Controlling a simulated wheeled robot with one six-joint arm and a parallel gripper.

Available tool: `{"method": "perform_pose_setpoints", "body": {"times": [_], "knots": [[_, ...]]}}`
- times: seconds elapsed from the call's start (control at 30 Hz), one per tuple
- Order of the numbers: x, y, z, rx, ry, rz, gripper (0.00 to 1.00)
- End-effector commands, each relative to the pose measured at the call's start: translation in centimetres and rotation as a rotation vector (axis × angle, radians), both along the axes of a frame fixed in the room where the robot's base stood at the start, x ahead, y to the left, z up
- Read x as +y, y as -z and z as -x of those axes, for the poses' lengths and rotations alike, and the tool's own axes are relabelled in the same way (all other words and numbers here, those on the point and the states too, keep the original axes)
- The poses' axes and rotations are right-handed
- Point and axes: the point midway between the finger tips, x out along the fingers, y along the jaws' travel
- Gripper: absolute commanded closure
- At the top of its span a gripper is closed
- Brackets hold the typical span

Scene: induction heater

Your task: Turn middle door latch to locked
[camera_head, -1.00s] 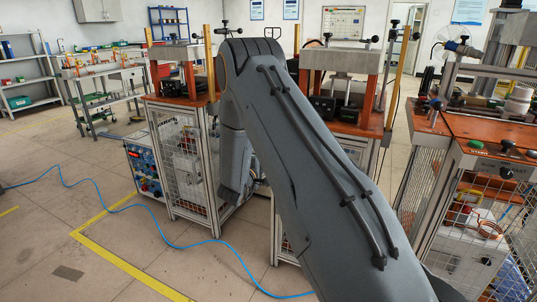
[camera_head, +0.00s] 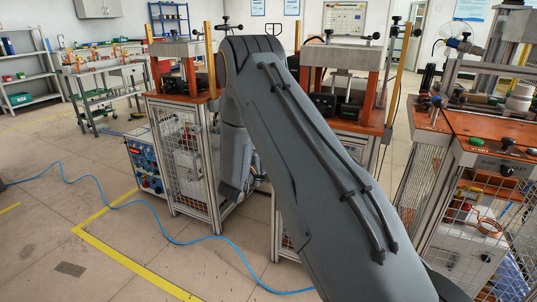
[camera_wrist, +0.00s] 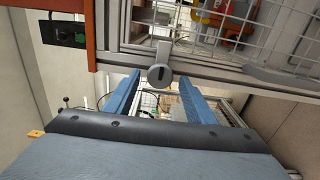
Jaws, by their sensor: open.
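The door latch (camera_wrist: 160,75) shows in the wrist view as a round grey knob with a short flat lever. The lever points toward the top of the picture, across the metal door frame. My gripper (camera_wrist: 158,85) has two blue fingers, spread apart and empty. The knob lies between the fingertips in the picture, with a gap on both sides. I cannot tell how far the fingertips are from it in depth. In the head view my arm hides the latch and the gripper fingers.
A wire-mesh door panel (camera_wrist: 215,28) lies behind the latch. An orange-brown edge (camera_wrist: 91,30) and a black switch box (camera_wrist: 65,30) are at the left. In the head view a blue cable (camera_head: 140,206) runs over the floor, and an orange-topped bench (camera_head: 462,122) stands at the right.

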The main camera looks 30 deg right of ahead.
Motion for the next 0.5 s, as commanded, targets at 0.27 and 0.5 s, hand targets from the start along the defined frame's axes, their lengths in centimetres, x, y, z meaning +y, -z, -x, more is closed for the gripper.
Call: {"method": "perform_pose_setpoints", "body": {"times": [0.27, 0.5], "knots": [[2.1, -0.1, 1.5, 0.0, -0.003, 0.0, 0.5], [5.1, 0.0, 3.8, 0.001, -0.003, -0.001, 0.5]]}}
